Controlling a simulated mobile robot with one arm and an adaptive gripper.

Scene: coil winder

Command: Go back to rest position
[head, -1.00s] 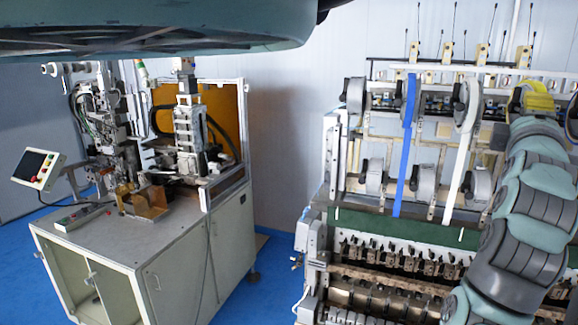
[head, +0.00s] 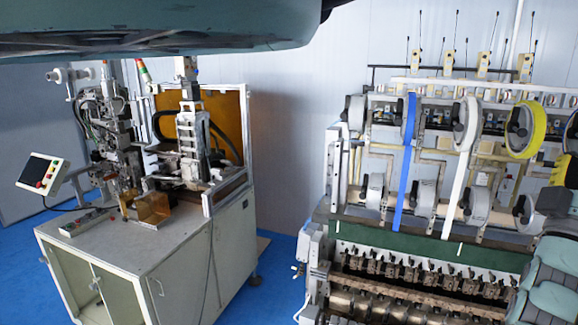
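My gripper is outside the head view. Only part of my arm shows, at the lower right edge in front of the coil winder's right side. A large dark part of my own body fills the top left. The coil winder (head: 440,240) stands at the right, with several reels along its upper rack. A blue ribbon (head: 405,165) and a white ribbon (head: 460,190) hang from reels down to its green strip. A yellow reel (head: 526,130) hangs further right on the rack. Whether my gripper holds anything cannot be seen.
A machine on a white cabinet (head: 150,262) stands at the left, with a small control panel (head: 40,172) on an arm. Blue floor (head: 275,277) shows between the cabinet and the coil winder. A pale wall closes the back.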

